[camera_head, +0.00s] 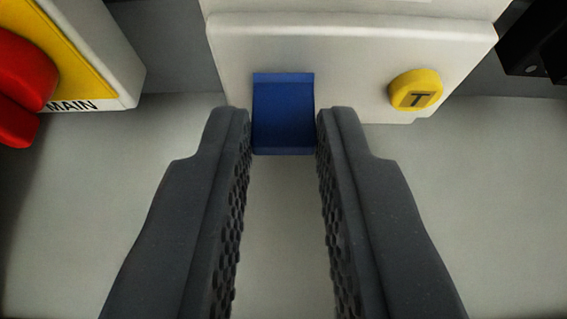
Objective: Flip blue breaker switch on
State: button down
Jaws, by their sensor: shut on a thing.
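The blue breaker switch (283,115) is a blue lever on the front of a white breaker housing (345,62), in the upper middle of the view. My gripper (283,130) has one dark textured finger on each side of the lever. The fingertips are closed against its left and right edges. The lever fills the space between the tips, and the pale surface shows between the fingers nearer to me. A yellow button marked T (415,90) is on the same housing, to the right of the lever. Whether the lever is on or off cannot be told from this view.
A red handle (25,80) on a yellow plate (78,62) labelled MAIN stands at the far left. A black part (535,45) is at the upper right edge. The pale panel surface (490,200) on both sides of the fingers is clear.

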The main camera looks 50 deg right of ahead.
jog(key=c, duration=1.3)
grip_release()
jog(key=shift+d, duration=0.1)
jog(key=v, duration=1.2)
jog(key=shift+f+p, duration=0.1)
jog(key=shift+p, duration=0.3)
